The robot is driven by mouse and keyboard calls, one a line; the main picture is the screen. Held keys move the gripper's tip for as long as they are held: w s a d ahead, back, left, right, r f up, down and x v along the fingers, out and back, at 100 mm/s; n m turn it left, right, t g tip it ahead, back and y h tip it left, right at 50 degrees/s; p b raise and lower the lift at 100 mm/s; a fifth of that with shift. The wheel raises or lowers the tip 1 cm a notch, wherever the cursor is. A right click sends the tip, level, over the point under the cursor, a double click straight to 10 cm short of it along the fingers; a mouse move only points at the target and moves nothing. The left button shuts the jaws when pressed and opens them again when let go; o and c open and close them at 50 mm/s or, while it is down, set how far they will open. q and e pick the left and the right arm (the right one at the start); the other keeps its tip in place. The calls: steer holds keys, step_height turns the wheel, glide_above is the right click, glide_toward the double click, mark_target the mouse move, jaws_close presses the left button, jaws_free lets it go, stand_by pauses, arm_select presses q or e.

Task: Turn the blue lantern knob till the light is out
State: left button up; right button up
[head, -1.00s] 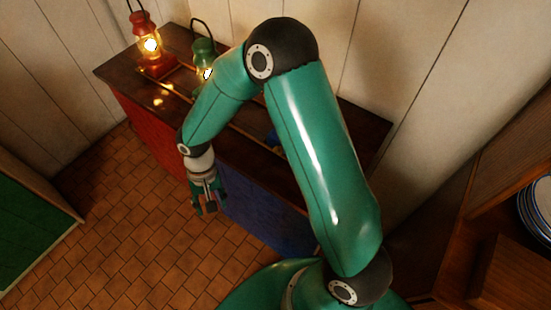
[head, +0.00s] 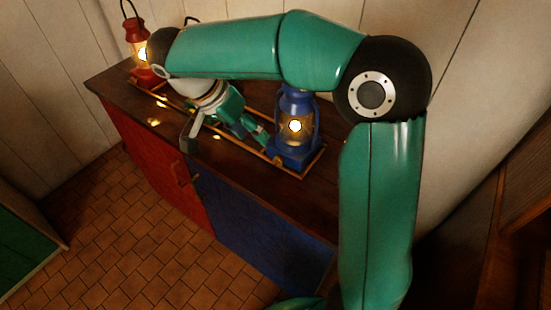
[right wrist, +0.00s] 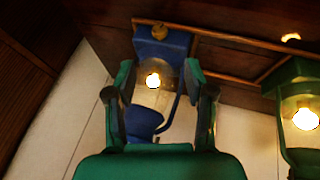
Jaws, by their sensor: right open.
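The blue lantern (head: 296,108) stands lit on the dark cabinet top in the head view. In the right wrist view the blue lantern (right wrist: 145,118) appears upside down, its lamp glowing. Its round brass knob (right wrist: 160,32) sits on the blue base. My right gripper (head: 262,138) is just left of the lantern, pointing toward its lower part. In the right wrist view my right gripper (right wrist: 158,70) is open, its fingers showing on either side of the glass, with nothing gripped. The fingers appear short of the knob. My left gripper is out of view.
A lit red lantern (head: 138,50) stands at the far left end of the cabinet top (head: 310,190). A lit green lantern (right wrist: 302,112) is beside the blue one; my arm mostly hides it in the head view. A thin wooden rail (head: 310,168) edges the lanterns' place.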

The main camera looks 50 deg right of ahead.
mark_target(275, 159)
steer(key=b+x, duration=0.1)
steer(key=x, duration=1.1)
steer(key=c, duration=1)
steer(key=shift+d, duration=0.2)
jaws_close()
steer(key=shift+a, duration=0.1)
